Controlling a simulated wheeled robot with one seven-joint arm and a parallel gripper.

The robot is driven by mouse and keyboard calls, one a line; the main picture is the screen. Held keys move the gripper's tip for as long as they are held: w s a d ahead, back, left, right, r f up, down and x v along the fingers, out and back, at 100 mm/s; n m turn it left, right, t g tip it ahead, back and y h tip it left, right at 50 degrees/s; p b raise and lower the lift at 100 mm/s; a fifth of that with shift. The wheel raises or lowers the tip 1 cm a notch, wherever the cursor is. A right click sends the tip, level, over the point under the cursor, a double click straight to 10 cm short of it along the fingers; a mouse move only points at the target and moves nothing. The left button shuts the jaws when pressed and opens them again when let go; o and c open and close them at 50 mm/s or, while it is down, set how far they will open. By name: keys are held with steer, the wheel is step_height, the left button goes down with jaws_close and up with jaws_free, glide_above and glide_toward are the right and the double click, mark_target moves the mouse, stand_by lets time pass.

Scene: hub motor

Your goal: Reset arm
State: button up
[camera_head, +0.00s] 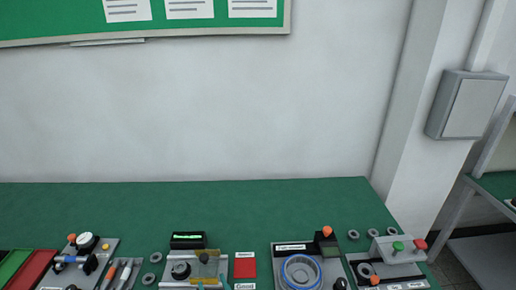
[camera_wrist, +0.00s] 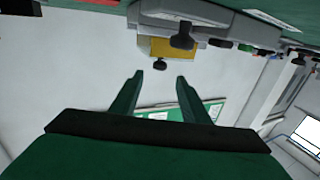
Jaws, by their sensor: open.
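My gripper (camera_wrist: 159,78) shows in the wrist view as two dark green fingers, set wide apart with nothing between them. The wrist view is turned upside down, so the bench fixtures hang along its top edge. A fixture with a yellow-orange plate (camera_wrist: 163,47) and black knobs lies beyond the fingertips, apart from them.
The green-topped bench (camera_head: 200,200) carries a red bin (camera_head: 35,268), a digital-display fixture (camera_head: 188,241), a blue ring (camera_head: 301,271) on a stand, and a button box (camera_head: 398,249). A grey wall box (camera_head: 466,104) hangs at right. The bench's back strip is clear.

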steer(key=s+d+f+m+h, duration=0.1)
steer(key=s+d+f, duration=0.1)
steer(key=s+d+f+h, duration=0.1)
steer(key=s+d+f, duration=0.1)
steer(key=s, duration=0.1)
steer(key=s+d+f+m+h, duration=0.1)
steer(key=s+d, duration=0.1)
steer(key=shift+s+d+f+m+h, duration=0.15)
steer(key=shift+d+f+m+h, duration=0.15)
steer(key=shift+d+f, duration=0.1)
steer(key=s+d+m+h, duration=0.1)
steer(key=s+d, duration=0.2)
steer(key=s, duration=0.5)
steer(key=s+d+r+m+h, duration=0.1)
steer(key=s+d+h, duration=0.1)
steer(key=s, duration=0.6)
steer(key=s+d+r+m+h, duration=0.1)
steer(key=s+d, duration=0.3)
steer(key=s, duration=0.5)
steer(key=shift+d+h, duration=0.3)
steer(key=shift+h, duration=0.3)
